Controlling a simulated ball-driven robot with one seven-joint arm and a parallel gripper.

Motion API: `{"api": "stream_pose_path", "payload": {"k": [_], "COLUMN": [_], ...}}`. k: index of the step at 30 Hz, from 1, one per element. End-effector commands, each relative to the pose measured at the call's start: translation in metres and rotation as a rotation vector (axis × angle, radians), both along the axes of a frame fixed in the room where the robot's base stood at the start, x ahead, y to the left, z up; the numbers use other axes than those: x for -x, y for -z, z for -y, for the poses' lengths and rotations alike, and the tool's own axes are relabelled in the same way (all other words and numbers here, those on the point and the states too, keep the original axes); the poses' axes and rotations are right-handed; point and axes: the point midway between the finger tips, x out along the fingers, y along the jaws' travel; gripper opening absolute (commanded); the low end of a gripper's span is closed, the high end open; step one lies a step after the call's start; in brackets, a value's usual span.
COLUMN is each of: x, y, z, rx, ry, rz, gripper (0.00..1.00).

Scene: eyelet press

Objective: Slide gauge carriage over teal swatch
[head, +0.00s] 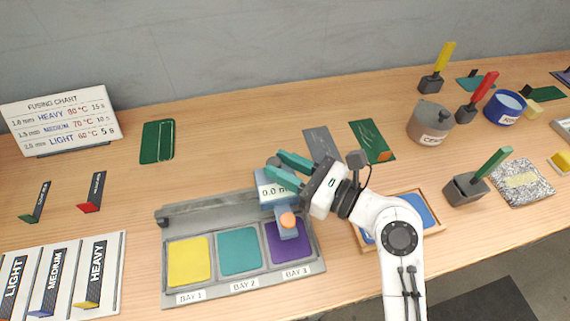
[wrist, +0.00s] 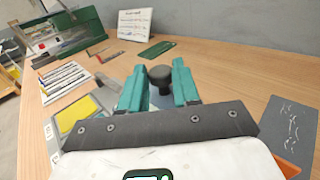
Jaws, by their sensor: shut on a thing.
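The gauge carriage (head: 273,192) is a blue-grey block with a "0.0" display and an orange-tipped arm. It sits on the rail at the tray's right end, with its arm over the purple swatch (head: 289,247) in bay 3. The teal swatch (head: 238,251) lies uncovered in bay 2, left of the carriage. My gripper (head: 282,170) is at the top of the carriage, its teal fingers shut on the carriage's dark knob. The knob (wrist: 160,76) shows between the fingertips in the wrist view (wrist: 159,88).
The grey tray (head: 245,291) has a raised rail (head: 205,212) along its back, clear left of the carriage. A yellow swatch (head: 189,261) lies in bay 1. A wooden-framed blue pad (head: 418,208) is right of the tray, partly behind my arm. The fusing chart (head: 62,120) stands back left.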

Motion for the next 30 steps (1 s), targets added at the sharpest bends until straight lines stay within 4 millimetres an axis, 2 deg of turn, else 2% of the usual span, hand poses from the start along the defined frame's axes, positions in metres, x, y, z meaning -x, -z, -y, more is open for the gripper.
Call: {"api": "stream_pose_path", "payload": {"k": [11,24,30], "x": [0.001,0.022,0.026], "y": [-0.002,-0.005,-0.002], "z": [-0.005,-0.08,-0.092], "rx": [0.0,-0.001,-0.001], "ry": [-0.002,-0.001,0.001], "rz": [-0.001,-0.002,0.003], "gripper": [0.0,0.0,0.0]}}
